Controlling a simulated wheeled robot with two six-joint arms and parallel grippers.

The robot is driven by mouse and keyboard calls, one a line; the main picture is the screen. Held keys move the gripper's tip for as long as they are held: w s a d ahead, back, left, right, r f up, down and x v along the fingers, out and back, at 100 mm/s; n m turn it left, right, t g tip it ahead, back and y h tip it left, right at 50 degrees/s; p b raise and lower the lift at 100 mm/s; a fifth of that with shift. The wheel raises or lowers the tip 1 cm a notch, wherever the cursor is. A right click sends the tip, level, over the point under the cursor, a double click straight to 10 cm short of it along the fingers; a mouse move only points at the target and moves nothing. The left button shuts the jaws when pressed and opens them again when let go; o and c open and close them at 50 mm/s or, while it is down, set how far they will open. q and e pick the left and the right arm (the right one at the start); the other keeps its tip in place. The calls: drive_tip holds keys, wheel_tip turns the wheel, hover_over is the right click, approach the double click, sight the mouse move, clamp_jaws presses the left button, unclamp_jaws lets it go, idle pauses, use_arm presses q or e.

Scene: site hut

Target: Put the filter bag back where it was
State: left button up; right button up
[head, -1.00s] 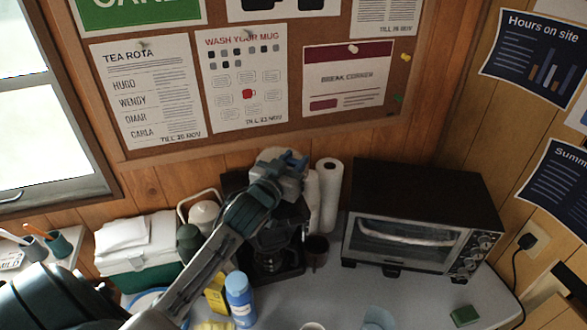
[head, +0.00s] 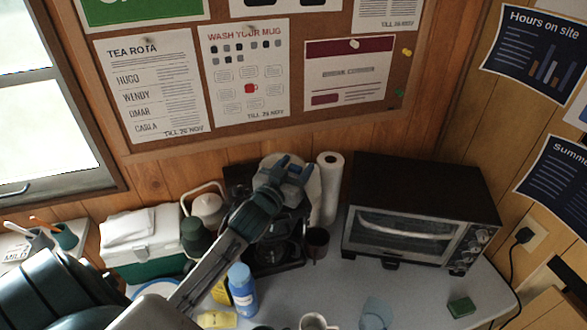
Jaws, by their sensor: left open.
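My left gripper (head: 287,166) is open, reaching over the dark coffee machine (head: 285,248) at the back of the worktop. Its blue fingers point away from me. A pale rounded shape shows just behind and beside the fingers; I cannot tell what it is or whether it touches them. I cannot make out the filter bag for certain. My left forearm hides part of the machine. My right gripper is not in view.
White paper rolls (head: 329,186) and a dark mug (head: 316,241) stand right of the machine, then a toaster oven (head: 415,190). A blue bottle (head: 241,291) and a green-and-white cool box (head: 143,247) are at left.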

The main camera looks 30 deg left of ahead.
use_arm(q)
drive_tip(key=s+b, duration=0.4)
drive_tip(key=s, duration=0.8)
drive_tip(key=shift+d+b, duration=0.35)
drive_tip(key=shift+d, duration=0.1)
